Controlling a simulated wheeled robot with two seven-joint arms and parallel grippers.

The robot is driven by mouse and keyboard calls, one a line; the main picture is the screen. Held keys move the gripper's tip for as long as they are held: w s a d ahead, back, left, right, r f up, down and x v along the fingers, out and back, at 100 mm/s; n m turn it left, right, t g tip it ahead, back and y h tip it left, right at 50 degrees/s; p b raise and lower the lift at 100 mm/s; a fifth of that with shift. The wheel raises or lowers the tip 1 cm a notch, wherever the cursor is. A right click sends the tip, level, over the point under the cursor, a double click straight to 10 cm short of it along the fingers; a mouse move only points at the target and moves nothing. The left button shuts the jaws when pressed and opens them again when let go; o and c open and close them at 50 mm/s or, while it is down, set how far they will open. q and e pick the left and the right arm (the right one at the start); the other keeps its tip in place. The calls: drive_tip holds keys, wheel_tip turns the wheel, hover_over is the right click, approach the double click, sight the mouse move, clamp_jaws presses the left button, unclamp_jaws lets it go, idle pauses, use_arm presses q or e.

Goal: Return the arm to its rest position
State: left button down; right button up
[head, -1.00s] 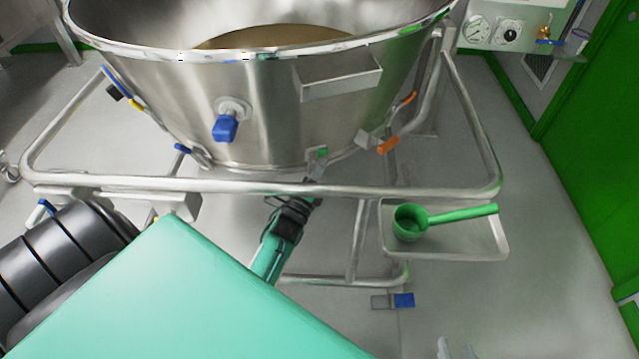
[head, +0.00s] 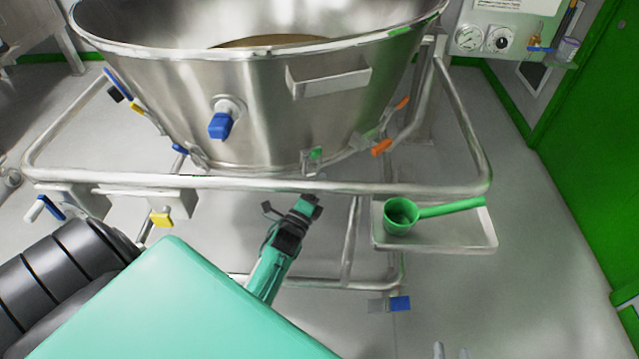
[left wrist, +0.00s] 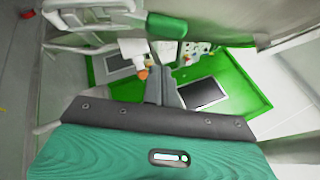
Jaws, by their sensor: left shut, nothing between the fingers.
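My left arm comes in from the lower left of the head view, with a large mint-green link in front. My left gripper (head: 311,203) is shut and empty. Its dark fingers point up toward the steel bowl (head: 255,105), just below the front rail in the picture. A green latch (head: 313,157) at the bowl's lower edge stands above the fingertips, with a visible gap between. In the left wrist view the shut grey fingers (left wrist: 160,88) point away with nothing between them. I cannot identify my right gripper in either view.
The steel tube frame (head: 235,184) surrounds the bowl, close to my gripper. A green scoop (head: 401,215) lies on a steel tray (head: 455,235) at the right. A blue-tipped pedal (head: 400,303) is lower. Open grey floor lies right of the tray. A gauge panel (head: 497,35) is at upper right.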

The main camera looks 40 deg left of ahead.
use_arm(q)
drive_tip(key=v, duration=1)
drive_tip(key=shift+p, duration=0.35)
use_arm(e)
drive_tip(key=shift+d+f+g, duration=0.25)
drive_tip(key=shift+d+g, duration=0.05)
drive_tip(key=shift+g, duration=0.2)
